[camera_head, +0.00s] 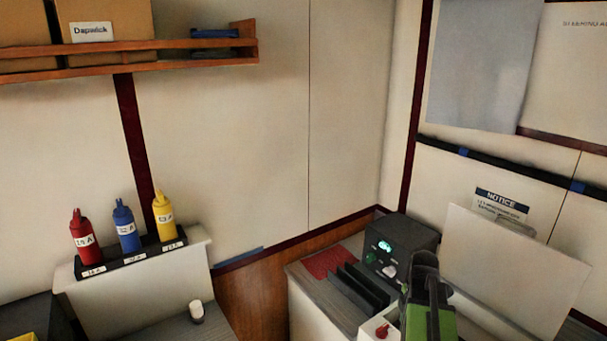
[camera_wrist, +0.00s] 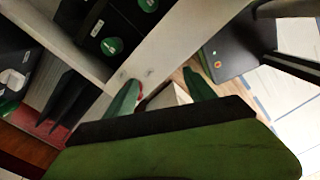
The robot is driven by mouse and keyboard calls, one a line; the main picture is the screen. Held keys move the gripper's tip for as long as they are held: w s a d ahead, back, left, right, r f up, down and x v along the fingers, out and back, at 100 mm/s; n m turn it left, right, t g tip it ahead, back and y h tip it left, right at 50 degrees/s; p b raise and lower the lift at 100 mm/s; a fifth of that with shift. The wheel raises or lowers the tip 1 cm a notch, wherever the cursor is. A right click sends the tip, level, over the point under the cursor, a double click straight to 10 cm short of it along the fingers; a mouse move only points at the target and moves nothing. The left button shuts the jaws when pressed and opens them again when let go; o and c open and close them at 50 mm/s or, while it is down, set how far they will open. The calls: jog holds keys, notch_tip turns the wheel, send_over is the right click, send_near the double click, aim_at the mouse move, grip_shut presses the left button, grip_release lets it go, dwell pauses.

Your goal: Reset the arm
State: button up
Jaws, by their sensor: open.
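My gripper (camera_wrist: 161,80) is at the lower middle of the wrist view, its two green fingers apart. Nothing is clearly held between them. A pale beam-like edge (camera_wrist: 178,45) crosses behind the fingers, and a small red thing, partly hidden, shows by the left finger. In the head view my arm, green and black, stands at the lower right, in front of the counter; its fingertips cannot be made out there.
A dark box with a green display (camera_head: 385,246) stands on the counter near my arm, left of a white panel (camera_head: 515,270). Red, blue and yellow bottles (camera_head: 123,225) stand in a rack at left. A wooden shelf (camera_head: 180,45) hangs above. The wall between is bare.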

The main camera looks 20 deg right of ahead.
jog(key=w+a+f+m+b, duration=0.2)
jog(key=a+m, duration=0.5)
jog(key=a, duration=0.9)
jog(key=w+a+f+m+b, duration=0.2)
jog(key=a+m, duration=0.6)
jog(key=a, duration=0.9)
jog(key=shift+w+a+f, duration=0.3)
jog(key=shift+w+f, duration=0.3)
jog(key=shift+w, duration=0.15)
jog(key=shift+c, duration=0.2)
